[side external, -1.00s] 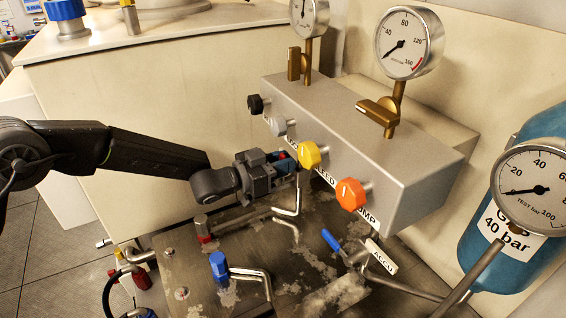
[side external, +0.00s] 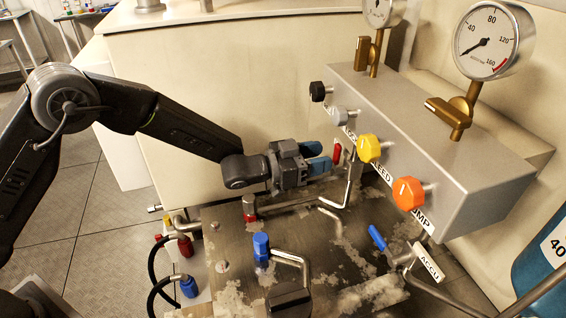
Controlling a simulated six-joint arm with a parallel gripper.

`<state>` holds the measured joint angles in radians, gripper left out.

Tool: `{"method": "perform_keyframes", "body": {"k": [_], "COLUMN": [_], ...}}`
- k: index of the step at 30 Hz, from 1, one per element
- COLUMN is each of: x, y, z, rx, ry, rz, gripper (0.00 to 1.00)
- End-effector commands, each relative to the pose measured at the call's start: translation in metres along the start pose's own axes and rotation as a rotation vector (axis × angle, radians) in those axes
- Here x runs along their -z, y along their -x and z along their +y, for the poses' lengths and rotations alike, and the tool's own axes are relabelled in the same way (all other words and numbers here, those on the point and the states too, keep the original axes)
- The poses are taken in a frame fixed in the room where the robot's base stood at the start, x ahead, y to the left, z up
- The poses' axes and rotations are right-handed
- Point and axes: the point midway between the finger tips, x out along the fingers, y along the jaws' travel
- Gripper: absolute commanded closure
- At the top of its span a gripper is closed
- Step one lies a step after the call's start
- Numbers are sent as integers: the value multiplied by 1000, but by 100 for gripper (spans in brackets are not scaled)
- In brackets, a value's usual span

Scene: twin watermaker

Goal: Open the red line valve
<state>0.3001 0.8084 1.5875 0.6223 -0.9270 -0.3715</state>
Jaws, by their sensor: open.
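A red valve handle (side external: 337,153) stands upright just beyond the tips of my gripper (side external: 323,158), below the grey block's knobs. A bent steel pipe (side external: 350,180) rises beside it. My gripper is open, with its blue fingertips pointing right toward the red handle. I cannot tell whether the fingertips touch it. The lower part of the handle and its valve body are hidden or too small to make out. Another red-capped fitting (side external: 249,208) sits on the steel plate, below and left of my gripper.
A grey block (side external: 440,150) carries black, grey, yellow (side external: 370,148) and orange (side external: 408,193) knobs, brass valves and gauges. A blue lever (side external: 377,238) sits by the ACCU label. A blue-capped fitting (side external: 261,246) and pipes stand on the frosted steel plate (side external: 225,285).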

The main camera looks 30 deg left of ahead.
Motion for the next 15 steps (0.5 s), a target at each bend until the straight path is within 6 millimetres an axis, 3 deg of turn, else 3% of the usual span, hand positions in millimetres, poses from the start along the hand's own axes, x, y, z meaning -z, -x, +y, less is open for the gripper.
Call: {"method": "perform_keyframes", "body": {"k": [9,15], "x": [0,0], "y": [64,85], "z": [0,0], "rx": [2,1], "ry": [1,0], "rz": [-1,0], "gripper": [55,55]}}
